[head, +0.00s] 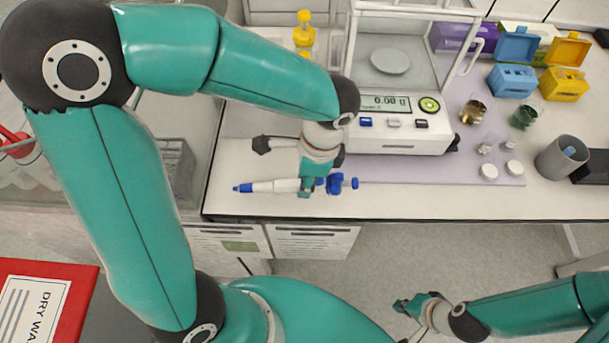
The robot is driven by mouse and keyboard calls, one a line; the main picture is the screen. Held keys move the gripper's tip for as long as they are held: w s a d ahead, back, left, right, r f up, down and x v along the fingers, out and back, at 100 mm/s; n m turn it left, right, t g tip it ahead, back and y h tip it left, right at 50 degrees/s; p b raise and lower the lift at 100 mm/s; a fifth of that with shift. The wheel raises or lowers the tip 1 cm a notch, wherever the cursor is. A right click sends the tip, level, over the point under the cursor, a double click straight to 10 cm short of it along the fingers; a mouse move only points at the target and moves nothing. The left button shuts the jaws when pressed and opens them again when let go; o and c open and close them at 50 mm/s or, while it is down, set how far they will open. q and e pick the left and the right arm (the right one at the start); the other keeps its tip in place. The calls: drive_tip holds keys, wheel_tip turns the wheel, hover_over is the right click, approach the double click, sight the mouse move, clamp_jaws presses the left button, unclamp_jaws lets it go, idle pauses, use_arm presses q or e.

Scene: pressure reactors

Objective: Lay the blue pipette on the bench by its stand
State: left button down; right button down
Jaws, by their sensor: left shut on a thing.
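My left gripper (311,187) is shut on the blue pipette (270,186) near its middle. The pipette lies level, its blue tip (243,188) pointing left and its blue knob end (342,184) to the right of the jaws. It is over the front strip of the bench (450,200); whether it touches the top I cannot tell. A dark piece with a thin rod (262,145), perhaps part of the pipette's stand, shows just behind the pipette, partly hidden by my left wrist. My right gripper (402,319) is low in front of the bench, empty, its fingers apart.
A balance (395,138) stands behind my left gripper. Blue (512,80) and yellow (563,83) boxes stand further back. The bench's front strip right of the pipette is clear.

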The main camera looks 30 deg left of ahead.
use_arm(q)
drive_tip(key=shift+f, duration=0.3)
drive_tip(key=c, duration=0.8)
unclamp_jaws()
drive_tip(key=shift+o, duration=0.2)
drive_tip(key=r, duration=0.4)
drive_tip(key=d+r, duration=0.1)
drive_tip(key=r, duration=0.3)
drive_tip(key=w+r, duration=0.1)
drive_tip(key=r, duration=0.3)
drive_tip(key=shift+d, duration=0.4)
